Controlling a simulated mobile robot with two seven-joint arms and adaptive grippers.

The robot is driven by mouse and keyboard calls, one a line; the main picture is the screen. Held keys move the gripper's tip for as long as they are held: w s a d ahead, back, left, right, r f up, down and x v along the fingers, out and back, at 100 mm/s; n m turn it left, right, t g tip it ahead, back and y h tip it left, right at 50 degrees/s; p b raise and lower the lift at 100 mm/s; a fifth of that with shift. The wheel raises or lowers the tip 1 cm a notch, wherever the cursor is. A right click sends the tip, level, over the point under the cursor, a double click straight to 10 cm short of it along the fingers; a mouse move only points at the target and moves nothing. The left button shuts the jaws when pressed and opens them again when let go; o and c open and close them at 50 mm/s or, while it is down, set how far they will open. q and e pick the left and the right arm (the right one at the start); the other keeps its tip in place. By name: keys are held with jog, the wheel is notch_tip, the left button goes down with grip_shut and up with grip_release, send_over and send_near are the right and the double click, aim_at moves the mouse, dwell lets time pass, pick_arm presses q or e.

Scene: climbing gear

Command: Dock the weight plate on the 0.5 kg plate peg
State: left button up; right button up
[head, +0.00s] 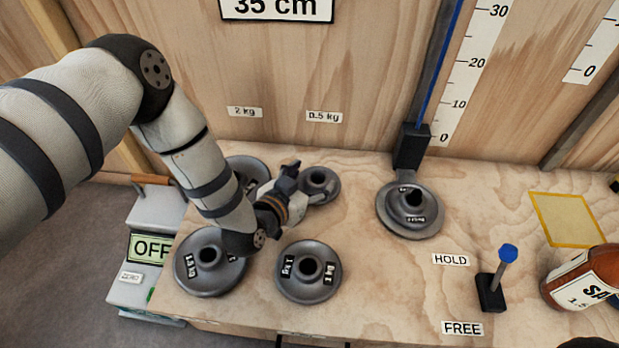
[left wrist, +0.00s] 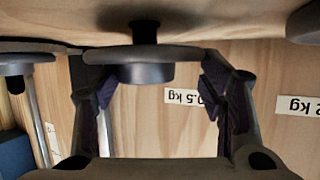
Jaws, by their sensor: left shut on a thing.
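A small grey weight plate (head: 321,181) is at the back of the bench, in front of the 0.5 kg label (head: 324,117). My left gripper (head: 300,183) reaches it from the left and is shut on it. In the left wrist view, which is upside down, the plate (left wrist: 152,55) lies between the two fingers (left wrist: 160,92). A short dark post (left wrist: 144,32) shows between the plate and the wooden bench, in line with the plate's middle. The plate looks level and a little off the bench. How far it sits over the post is hard to tell.
A 1.5 kg plate (head: 198,275) and a 1 kg plate (head: 308,286) stand in front. Another plate (head: 247,165) is partly behind my arm. A plate stack (head: 410,222) stands under the blue-striped column.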

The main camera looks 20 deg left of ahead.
pick_arm(q)
jog(key=shift+f+b, duration=0.35)
jog(key=shift+f, duration=0.35)
jog(key=shift+r, duration=0.1)
jog(key=shift+r+p, duration=0.75)
jog(key=shift+r, duration=0.05)
dwell(0.4)
jog(key=shift+f+b, duration=0.3)
jog(key=shift+f, duration=0.6)
jog(key=o, duration=1.3)
jog(key=shift+o, duration=0.2)
